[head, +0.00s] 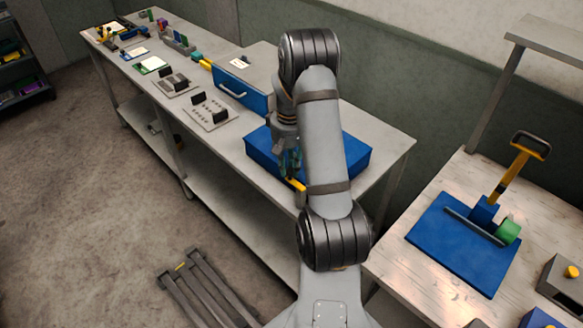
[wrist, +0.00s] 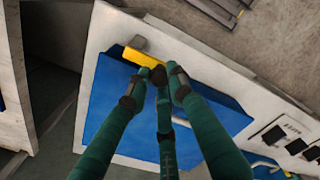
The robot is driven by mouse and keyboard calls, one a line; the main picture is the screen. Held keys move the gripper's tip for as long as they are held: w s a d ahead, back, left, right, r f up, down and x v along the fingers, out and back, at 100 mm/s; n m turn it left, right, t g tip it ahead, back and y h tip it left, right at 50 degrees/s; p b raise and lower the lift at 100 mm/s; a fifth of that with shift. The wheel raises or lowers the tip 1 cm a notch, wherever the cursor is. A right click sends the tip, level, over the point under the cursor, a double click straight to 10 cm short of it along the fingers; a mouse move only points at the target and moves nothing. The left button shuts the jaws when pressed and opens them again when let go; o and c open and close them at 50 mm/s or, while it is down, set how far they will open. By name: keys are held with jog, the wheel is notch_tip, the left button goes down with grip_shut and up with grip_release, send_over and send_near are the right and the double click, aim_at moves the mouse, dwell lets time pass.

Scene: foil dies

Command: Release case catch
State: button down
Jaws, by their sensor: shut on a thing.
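A blue case (head: 352,158) lies on the long grey bench under my arm. A yellow catch (head: 298,184) sits at its front edge, with a small grey block beside it. In the wrist view the blue case (wrist: 103,98) lies below my fingers and the yellow catch (wrist: 137,56) shows just beyond their tips. My gripper (wrist: 160,77) is shut on the near end of the yellow catch. In the head view my gripper (head: 291,170) is over the case's front edge. My arm hides part of the case, and my fingers cover the gripped end of the catch.
A second blue case (head: 243,92) with a handle stands further along the bench. Grey plates with black blocks (head: 211,111) lie in front of it. A right-hand table holds a blue board with a yellow lever (head: 515,170). A grey slatted rack (head: 205,290) lies on the floor.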

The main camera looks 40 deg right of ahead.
aim_at(290, 170)
jog(key=c, duration=1.7)
grip_release()
jog(key=shift+o, duration=0.8)
notch_tip(290, 170, up, 12)
